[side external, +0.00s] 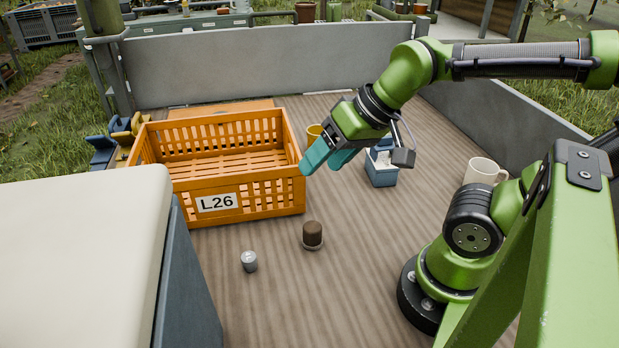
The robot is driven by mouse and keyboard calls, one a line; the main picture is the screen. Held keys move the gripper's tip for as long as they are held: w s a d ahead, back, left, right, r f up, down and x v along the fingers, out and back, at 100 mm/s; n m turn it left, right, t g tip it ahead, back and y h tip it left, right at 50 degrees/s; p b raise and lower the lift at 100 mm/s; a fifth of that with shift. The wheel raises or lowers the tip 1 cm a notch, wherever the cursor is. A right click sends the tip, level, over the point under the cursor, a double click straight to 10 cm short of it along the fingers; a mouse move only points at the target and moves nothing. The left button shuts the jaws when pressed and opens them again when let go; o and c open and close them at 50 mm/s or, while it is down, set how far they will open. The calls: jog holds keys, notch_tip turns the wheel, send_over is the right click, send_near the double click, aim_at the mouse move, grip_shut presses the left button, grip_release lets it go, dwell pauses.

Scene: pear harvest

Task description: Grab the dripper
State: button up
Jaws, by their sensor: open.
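I cannot tell for sure which thing is the dripper. A small yellow vessel (314,132) stands just behind the crate's right end, partly hidden. A white mug (485,171) stands at the right by the bed wall. A small dark brown cylinder with a pale base (312,235) and a small grey canister (249,261) stand in front of the crate. My gripper (328,160) has teal fingers, open and empty, pointing down and left. It hangs near the crate's right end, in front of the yellow vessel in the picture and apart from the mug.
An orange slatted crate (284,191) marked L26 looks empty. A blue box (381,174) with a white top part stands right of my gripper. A pale-topped cabinet (75,245) fills the lower left.

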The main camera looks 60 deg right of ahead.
jog(key=w+a+f+n+g+h, duration=0.2)
jog(key=w+a+f+n+g, duration=0.4)
jog(key=w+a, duration=0.35)
jog(key=m, duration=0.1)
send_over(248, 257)
jog(key=f, duration=1)
jog(key=shift+s+d+f, duration=0.2)
jog(key=shift+f, duration=0.15)
jog(key=shift+w+a+f, duration=0.1)
jog(key=shift+f, duration=1.5)
jog(key=shift+w+a+f, duration=0.1)
jog(key=shift+f, duration=1.45)
jog(key=c, duration=1.1)
jog(key=shift+r, duration=0.15)
